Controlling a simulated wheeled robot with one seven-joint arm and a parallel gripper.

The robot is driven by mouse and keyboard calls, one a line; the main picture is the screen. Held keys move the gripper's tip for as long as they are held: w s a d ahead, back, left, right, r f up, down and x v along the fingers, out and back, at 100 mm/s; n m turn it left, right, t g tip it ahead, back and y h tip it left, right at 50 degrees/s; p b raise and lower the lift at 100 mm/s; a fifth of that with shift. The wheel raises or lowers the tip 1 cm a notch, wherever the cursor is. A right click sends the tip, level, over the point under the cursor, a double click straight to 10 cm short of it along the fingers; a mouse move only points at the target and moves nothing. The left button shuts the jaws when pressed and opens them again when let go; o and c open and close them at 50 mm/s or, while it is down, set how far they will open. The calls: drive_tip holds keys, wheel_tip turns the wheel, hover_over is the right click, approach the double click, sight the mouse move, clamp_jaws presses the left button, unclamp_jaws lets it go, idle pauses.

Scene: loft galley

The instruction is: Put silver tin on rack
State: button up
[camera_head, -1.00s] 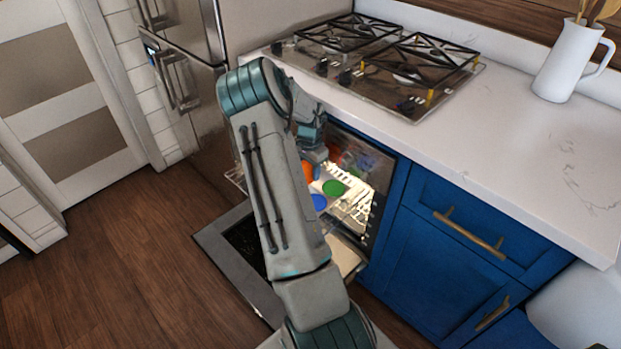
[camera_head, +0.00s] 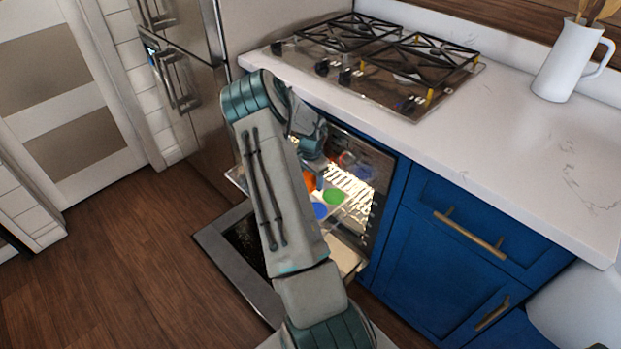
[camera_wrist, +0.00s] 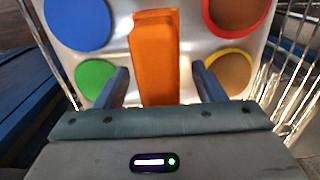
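The silver tin (camera_wrist: 120,55) is a flat metal plate with blue, green, red-rimmed and yellow-rimmed brown round patches. An orange raised handle (camera_wrist: 156,60) runs up its middle. In the head view the tin (camera_head: 328,202) is partly hidden behind my arm, at the oven opening below my gripper (camera_head: 312,165). Wires of the rack (camera_wrist: 292,100) show beside the tin.
The oven door (camera_head: 218,245) hangs open below. The counter (camera_head: 530,140) and gas hob (camera_head: 385,60) lie above, with blue cabinets (camera_head: 440,270) to the right and a fridge (camera_head: 190,95) to the left. Wooden floor (camera_head: 120,280) is clear at left.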

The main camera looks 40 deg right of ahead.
wheel_tip(320, 180, up, 12)
drive_tip(key=shift+a+r, duration=0.2)
drive_tip(key=shift+r, duration=0.05)
drive_tip(key=s+a+r+n+y, duration=0.1)
drive_tip(key=s+a+r+n, duration=0.15)
drive_tip(key=a+r, duration=0.4)
drive_tip(key=s+a+r+n+t, duration=0.1)
drive_tip(key=s+a+r+n, duration=0.15)
drive_tip(key=a, duration=0.65)
drive_tip(key=s+a+r+n+y, duration=0.1)
drive_tip(key=a+r+n, duration=0.35)
drive_tip(key=a, duration=0.35)
drive_tip(key=s+a+r+n+t+h, duration=0.1)
drive_tip(key=s+a+r+n, duration=0.2)
drive_tip(key=s+a+n, duration=0.4)
drive_tip(key=s+a, duration=0.4)
drive_tip(key=s, duration=0.4)
drive_tip(key=shift+a+n+h, duration=0.3)
drive_tip(key=shift+n+h, duration=0.05)
drive_tip(key=shift+h, duration=0.05)
